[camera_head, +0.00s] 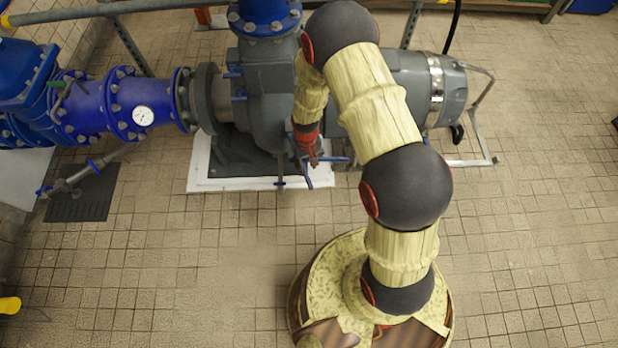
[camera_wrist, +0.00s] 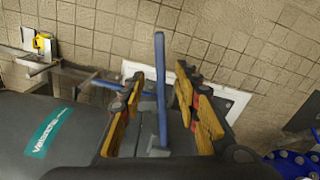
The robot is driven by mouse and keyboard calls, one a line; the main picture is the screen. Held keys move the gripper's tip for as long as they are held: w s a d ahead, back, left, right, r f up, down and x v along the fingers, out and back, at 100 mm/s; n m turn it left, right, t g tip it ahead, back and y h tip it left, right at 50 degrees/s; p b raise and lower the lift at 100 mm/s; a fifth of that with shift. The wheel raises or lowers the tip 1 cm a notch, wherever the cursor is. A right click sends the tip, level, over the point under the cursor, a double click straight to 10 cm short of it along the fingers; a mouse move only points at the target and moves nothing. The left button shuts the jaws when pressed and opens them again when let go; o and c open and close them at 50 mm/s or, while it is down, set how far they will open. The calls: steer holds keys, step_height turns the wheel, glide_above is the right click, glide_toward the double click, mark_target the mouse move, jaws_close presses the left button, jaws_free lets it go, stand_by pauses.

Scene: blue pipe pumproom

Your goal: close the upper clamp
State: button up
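My gripper (camera_wrist: 159,80) is open in the wrist view, with one yellow-orange finger on each side of a long blue lever (camera_wrist: 160,75). The lever stands upright in the picture between the fingers, with a visible gap on both sides. A second blue lever (camera_wrist: 112,84) shows left of the fingers. In the head view, my gripper (camera_head: 312,158) points down at the front of the grey pump, near blue levers (camera_head: 306,173). The lever's base is partly hidden by my gripper. I cannot tell which lever belongs to the upper clamp.
The grey pump (camera_head: 262,100) joins blue flanged piping (camera_head: 105,105) with a white gauge (camera_head: 143,116) on the left. A grey motor (camera_head: 408,78) stands at the right. A white plinth (camera_head: 203,165) lies under the pump.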

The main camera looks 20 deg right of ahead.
mark_target(307, 175)
steer(key=shift+w+f, duration=0.1)
steer(key=shift+f, duration=0.3)
step_height(307, 175, down, 7)
steer(key=b, duration=0.2)
steer(key=shift+f+b, duration=0.15)
steer(key=shift+b, duration=0.25)
steer(key=shift+c, duration=1.3)
jaws_close()
